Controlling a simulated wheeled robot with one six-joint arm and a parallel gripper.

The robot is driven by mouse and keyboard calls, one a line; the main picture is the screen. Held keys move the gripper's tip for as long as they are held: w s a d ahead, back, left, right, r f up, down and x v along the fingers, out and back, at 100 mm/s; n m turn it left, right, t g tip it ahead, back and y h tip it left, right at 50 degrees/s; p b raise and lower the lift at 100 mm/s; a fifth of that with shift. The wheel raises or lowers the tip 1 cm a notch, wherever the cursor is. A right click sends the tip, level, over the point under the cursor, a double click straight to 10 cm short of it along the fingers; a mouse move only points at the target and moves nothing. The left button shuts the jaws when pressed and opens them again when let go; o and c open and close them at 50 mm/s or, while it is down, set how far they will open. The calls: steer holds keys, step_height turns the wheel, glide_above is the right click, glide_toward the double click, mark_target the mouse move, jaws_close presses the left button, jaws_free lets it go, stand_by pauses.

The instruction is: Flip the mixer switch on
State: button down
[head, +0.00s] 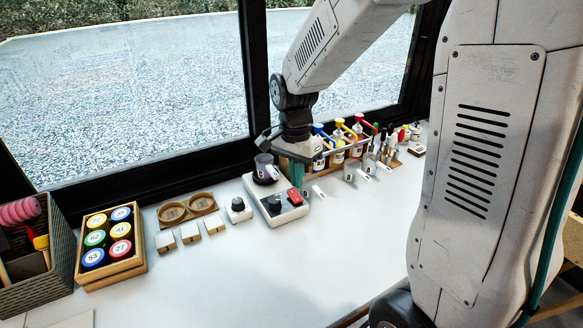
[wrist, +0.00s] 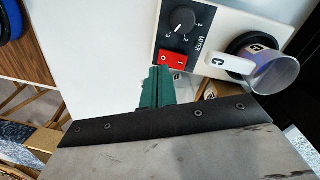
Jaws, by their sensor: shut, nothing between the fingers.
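The mixer (head: 272,205) is a pale box on the white counter with a dark face, a black dial (wrist: 182,20) and a red rocker switch (head: 295,196). The switch also shows in the wrist view (wrist: 173,62), with pale marks on it. I cannot tell which side is pressed. My gripper (head: 297,182) has green fingers, closed together and empty, pointing down above the mixer's back right. In the wrist view the fingertips (wrist: 157,72) lie just below the switch's edge; whether they touch it is unclear. A clear cup with purple content (head: 266,170) stands on the mixer's rear.
A small dial box (head: 238,209) stands left of the mixer, with white cards and wooden rings (head: 172,212) beyond. A rack of coloured pump bottles (head: 340,150) is close behind my gripper on the right. The counter in front of the mixer (head: 250,265) is clear.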

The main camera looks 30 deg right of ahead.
mark_target(292, 191)
steer(key=w+m, duration=0.1)
steer(key=w+m+t, duration=0.1)
steer(key=m, duration=0.1)
steer(key=shift+w+d+r, duration=0.1)
steer(key=shift+w+r, duration=0.1)
steer(key=shift+w, duration=0.15)
steer(key=shift+w+m, duration=0.15)
steer(key=shift+m, duration=0.65)
steer(key=shift+f, duration=2)
